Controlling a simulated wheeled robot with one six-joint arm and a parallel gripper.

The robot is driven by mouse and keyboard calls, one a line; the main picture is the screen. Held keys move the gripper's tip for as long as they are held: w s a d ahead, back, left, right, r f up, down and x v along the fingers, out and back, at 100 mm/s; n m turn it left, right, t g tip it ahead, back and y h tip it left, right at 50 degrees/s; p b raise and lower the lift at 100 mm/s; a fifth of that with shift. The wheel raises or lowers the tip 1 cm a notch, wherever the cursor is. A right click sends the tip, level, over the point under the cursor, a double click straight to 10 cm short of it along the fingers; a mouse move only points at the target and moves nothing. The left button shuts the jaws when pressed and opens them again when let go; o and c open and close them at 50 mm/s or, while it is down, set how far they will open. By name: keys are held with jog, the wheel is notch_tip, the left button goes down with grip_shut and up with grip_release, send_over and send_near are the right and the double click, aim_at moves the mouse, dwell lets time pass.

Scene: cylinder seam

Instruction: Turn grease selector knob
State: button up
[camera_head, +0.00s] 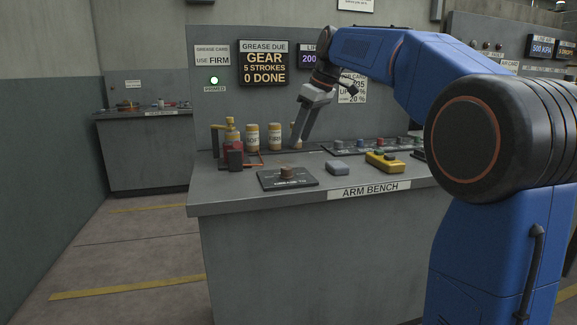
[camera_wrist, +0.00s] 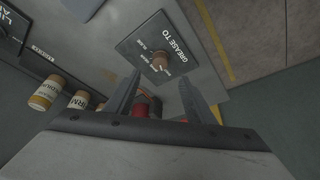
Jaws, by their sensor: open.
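The grease selector knob (camera_head: 287,172) is a small brown knob on a dark plate (camera_head: 268,181) near the front left of the bench. In the wrist view the knob (camera_wrist: 160,62) stands on its plate (camera_wrist: 140,47), marked "GREASE TO", just beyond the fingertips. My gripper (camera_head: 299,146) points down over the back of the bench, by the jars. In the wrist view my gripper (camera_wrist: 158,80) is open, with nothing held. A red object (camera_wrist: 141,108) shows between the fingers, partly hidden; it looks lower than they are.
White-labelled jars (camera_head: 275,137) stand behind the knob. A red tool (camera_head: 235,156) stands at the left. A grey block (camera_head: 337,168) and a yellow pendant (camera_head: 384,162) lie to the right. A sign (camera_head: 263,63) reads "GEAR, 5 STROKES, 0 DONE". The bench front (camera_head: 230,197) is clear.

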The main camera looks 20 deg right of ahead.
aim_at(287, 168)
jog(key=x, duration=1.1)
jog(key=shift+f, duration=0.1)
jog(key=c, duration=1)
